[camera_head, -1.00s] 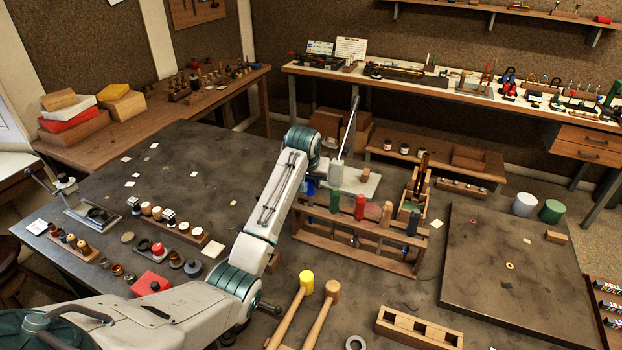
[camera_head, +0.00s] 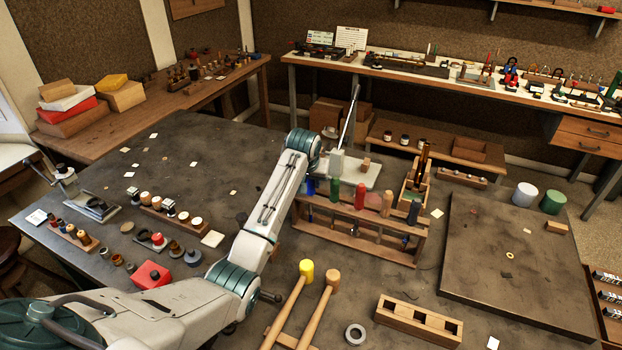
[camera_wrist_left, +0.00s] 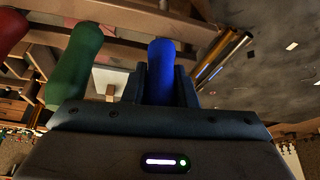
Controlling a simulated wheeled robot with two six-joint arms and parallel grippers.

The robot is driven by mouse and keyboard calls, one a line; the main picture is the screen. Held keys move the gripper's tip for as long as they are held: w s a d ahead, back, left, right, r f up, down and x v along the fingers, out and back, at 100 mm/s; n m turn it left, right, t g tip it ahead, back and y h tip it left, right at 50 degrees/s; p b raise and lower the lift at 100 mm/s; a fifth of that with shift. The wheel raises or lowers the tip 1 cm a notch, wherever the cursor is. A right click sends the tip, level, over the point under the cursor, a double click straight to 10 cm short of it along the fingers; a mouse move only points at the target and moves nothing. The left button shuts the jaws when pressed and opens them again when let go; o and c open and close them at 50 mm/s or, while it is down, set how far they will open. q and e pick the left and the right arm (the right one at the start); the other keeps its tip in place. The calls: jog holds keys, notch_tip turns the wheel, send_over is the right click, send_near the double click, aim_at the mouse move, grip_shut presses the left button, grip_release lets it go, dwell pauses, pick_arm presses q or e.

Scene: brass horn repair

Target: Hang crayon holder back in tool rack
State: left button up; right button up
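The tool rack (camera_head: 350,232) is a wooden frame in the middle of the dark bench. The crayon holder, by its blue handle (camera_head: 310,187), is upright at the rack's left end; in the left wrist view the blue handle (camera_wrist_left: 161,72) stands between the fingers. My left gripper (camera_head: 306,189) is shut on it, partly hidden behind my arm. The handle's lower end and its fit in the rack are hidden. A green handle (camera_head: 335,190) and a red handle (camera_head: 360,196) hang to its right. My right gripper is out of view.
A white plate with an upright block (camera_head: 366,178) stands close behind the rack. A wooden holder (camera_head: 410,192) is at its right. Two mallets (camera_head: 305,272) and a slotted wooden block (camera_head: 420,321) lie in front. A dark board (camera_head: 510,270) lies to the right.

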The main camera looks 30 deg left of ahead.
pick_arm(q)
jog(key=o, duration=0.5)
jog(key=shift+b+v, duration=2)
jog(key=shift+v, duration=3.45)
